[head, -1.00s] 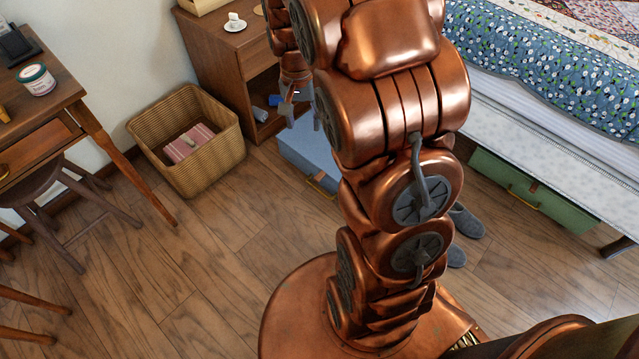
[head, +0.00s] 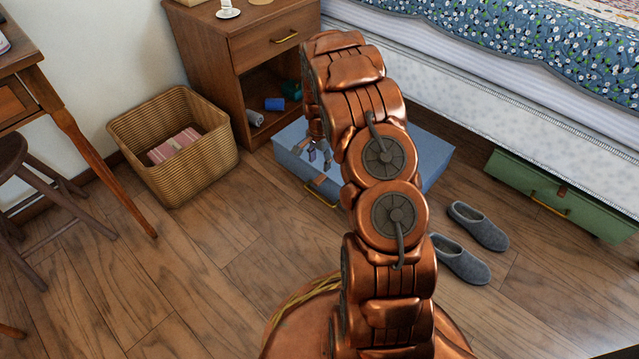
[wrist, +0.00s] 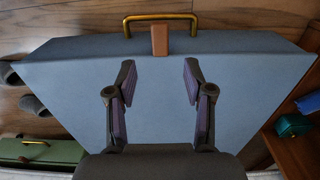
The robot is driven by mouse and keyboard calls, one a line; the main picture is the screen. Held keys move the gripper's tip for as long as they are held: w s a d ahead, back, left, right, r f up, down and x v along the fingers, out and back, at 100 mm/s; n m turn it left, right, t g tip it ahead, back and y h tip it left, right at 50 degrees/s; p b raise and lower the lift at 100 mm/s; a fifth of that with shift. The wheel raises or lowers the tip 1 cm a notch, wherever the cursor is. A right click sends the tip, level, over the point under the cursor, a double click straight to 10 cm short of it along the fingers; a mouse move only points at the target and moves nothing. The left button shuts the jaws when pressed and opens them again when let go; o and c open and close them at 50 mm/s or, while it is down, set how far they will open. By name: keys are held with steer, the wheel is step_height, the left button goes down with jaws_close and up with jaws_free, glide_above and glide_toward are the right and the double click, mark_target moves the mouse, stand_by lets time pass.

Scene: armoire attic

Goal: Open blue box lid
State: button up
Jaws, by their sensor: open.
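The blue box (head: 290,152) lies on the wooden floor beside the bed with its lid shut. My arm hides its middle in the head view. In the wrist view the flat lid (wrist: 160,88) fills most of the picture. A brass handle (wrist: 160,20) and a brown latch tab (wrist: 160,41) sit at its front edge; the handle also shows in the head view (head: 320,196). My gripper (wrist: 160,78) is open and empty above the lid, its fingers pointing toward the latch side. In the head view my gripper (head: 320,157) shows over the lid's left part. Contact with the lid cannot be told.
A wooden nightstand (head: 205,62) with small items on its open shelf stands behind left of the box. A wicker basket (head: 190,165) stands left. Grey slippers (head: 478,226) lie right, near a green box (head: 560,195) under the bed. The floor in front is clear.

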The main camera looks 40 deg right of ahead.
mark_target(320, 179)
step_height(320, 179, down, 8)
steer(key=b, duration=0.3)
steer(key=shift+f, duration=0.1)
jaws_close()
stand_by(0.5)
